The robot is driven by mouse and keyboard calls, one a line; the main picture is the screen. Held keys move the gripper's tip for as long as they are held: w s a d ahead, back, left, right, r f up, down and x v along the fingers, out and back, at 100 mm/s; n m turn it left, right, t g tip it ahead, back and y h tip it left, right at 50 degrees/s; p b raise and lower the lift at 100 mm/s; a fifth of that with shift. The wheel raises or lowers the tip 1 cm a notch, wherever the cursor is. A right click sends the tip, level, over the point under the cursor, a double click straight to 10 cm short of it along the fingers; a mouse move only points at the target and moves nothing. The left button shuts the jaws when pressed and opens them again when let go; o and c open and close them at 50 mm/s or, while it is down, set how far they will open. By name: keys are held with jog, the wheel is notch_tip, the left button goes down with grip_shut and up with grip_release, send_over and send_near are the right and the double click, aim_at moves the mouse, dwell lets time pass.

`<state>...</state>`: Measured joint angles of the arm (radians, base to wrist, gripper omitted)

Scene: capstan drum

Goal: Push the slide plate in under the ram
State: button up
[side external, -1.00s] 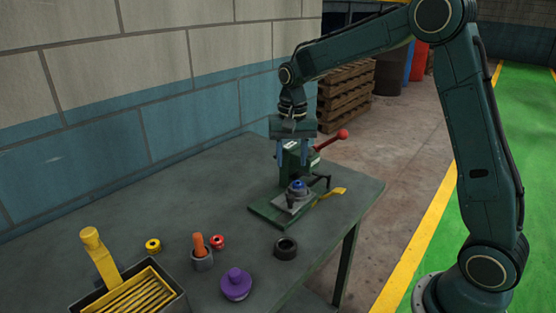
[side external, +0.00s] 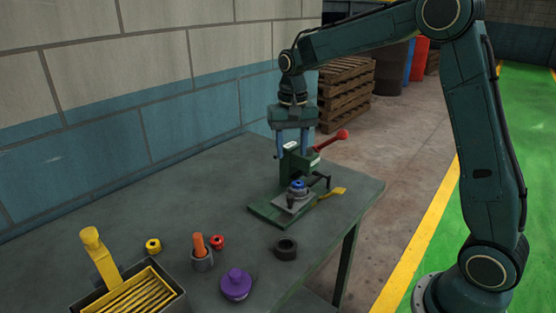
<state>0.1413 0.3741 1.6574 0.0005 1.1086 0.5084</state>
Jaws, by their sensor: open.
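The green press (side external: 291,168) stands on a green base plate (side external: 266,213) near the table's right side. The slide plate (side external: 293,203) is a grey plate on that base, out in front of the press body. A grey part with a blue top (side external: 297,185) sits on the slide plate. The ram is not clearly visible. My gripper (side external: 294,153) is open, pointing down, above and around the upper press body; its far finger is partly hidden. I cannot tell whether it touches the press.
A red-knobbed lever (side external: 340,136) sticks out right of the press. A yellow tool (side external: 332,193) lies beside the base. A black ring (side external: 286,248), purple knob (side external: 236,284), red ring (side external: 217,242), orange-handled piece (side external: 199,246), yellow ring (side external: 153,245) and tray (side external: 176,307) stand in front.

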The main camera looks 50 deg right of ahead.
aim_at(291, 196)
jog(key=n, duration=2.8)
notch_tip(291, 196, down, 14)
jog(key=shift+r, duration=0.1)
grip_shut()
